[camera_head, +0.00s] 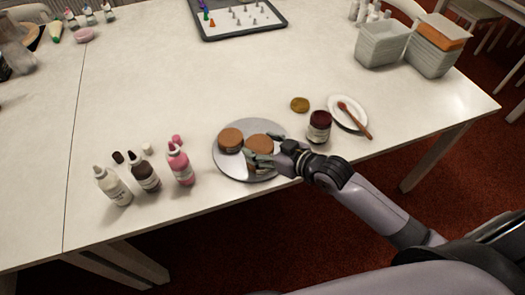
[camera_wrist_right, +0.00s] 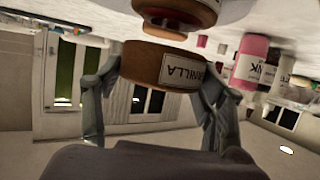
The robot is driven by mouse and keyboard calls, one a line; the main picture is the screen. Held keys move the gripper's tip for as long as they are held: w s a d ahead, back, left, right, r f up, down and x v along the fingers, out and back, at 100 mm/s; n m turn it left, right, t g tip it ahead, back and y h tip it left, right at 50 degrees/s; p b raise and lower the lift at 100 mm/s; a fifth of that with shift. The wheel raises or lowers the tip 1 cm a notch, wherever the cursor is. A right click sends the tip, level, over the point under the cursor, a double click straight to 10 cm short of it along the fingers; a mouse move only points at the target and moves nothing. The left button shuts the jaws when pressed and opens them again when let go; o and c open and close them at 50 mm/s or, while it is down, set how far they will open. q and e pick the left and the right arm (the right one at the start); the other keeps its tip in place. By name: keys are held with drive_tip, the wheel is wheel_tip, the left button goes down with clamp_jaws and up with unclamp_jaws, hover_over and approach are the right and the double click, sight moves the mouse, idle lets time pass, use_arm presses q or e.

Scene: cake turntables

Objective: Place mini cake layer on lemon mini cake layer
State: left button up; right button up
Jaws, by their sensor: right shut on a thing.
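A round silver turntable (camera_head: 226,164) stands near the table's front edge. A brown mini cake layer (camera_head: 231,137) sits on its left part. My right gripper (camera_head: 257,158) is shut on a second brown layer (camera_head: 258,142), just right of the first and over the turntable. In the right wrist view, which is upside down, the held layer (camera_wrist_right: 160,66) has a label reading VANILLA, with a finger on each side. I cannot tell what lies under the held layer. My left gripper is not in view.
Several squeeze bottles, including a pink one (camera_head: 181,164), stand left of the turntable. A dark red jar (camera_head: 319,127) and a white plate (camera_head: 337,104) with a brown utensil lie to the right. Containers (camera_head: 382,45) stand at the back right. The table's middle is clear.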

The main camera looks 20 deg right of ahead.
drive_tip(key=shift+f, duration=1.25)
drive_tip(key=shift+f, duration=0.15)
drive_tip(key=o, duration=1.1)
drive_tip(key=shift+r, duration=0.2)
drive_tip(key=shift+v, duration=6)
